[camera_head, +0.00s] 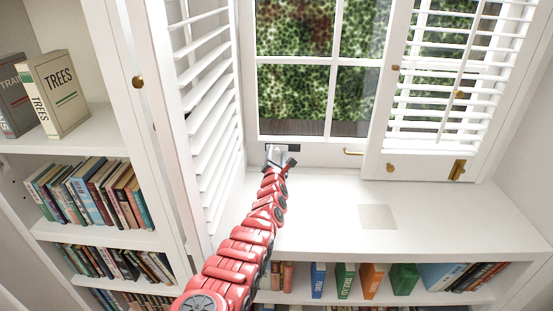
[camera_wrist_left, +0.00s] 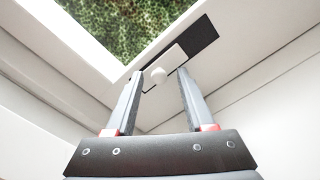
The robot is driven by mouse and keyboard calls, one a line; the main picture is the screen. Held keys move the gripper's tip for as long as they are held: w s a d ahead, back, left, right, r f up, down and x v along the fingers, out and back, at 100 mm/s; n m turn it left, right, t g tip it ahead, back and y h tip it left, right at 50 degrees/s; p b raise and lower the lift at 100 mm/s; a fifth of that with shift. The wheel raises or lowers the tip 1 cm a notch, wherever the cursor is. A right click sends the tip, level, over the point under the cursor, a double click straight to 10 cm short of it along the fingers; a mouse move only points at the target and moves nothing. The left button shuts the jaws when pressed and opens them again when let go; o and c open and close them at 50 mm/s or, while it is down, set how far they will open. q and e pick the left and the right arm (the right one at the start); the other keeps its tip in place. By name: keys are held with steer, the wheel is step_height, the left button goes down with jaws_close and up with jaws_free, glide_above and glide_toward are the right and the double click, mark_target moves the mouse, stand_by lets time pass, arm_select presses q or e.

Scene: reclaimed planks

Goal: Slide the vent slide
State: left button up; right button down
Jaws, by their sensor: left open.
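The vent slide is a white plate (camera_wrist_left: 172,62) with a round white knob (camera_wrist_left: 157,75), set in the frame below the window glass in the left wrist view. A dark slot (camera_wrist_left: 197,38) shows beside the plate, toward the upper right. My left gripper (camera_wrist_left: 160,72) is open, one finger on each side of the knob as seen from the wrist; I cannot tell whether the tips touch the plate. In the head view my left gripper (camera_head: 281,162) is at the window's lower left corner, and it partly hides the vent. My right gripper is not in view.
A white louvred shutter (camera_head: 208,110) stands open just left of my arm; another shutter (camera_head: 440,90) is at right. The white sill (camera_head: 330,210) is clear except for a pale square (camera_head: 378,217). A bookcase (camera_head: 95,237) stands at left.

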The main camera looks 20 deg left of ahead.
arm_select(q)
jaws_close()
stand_by(1.4)
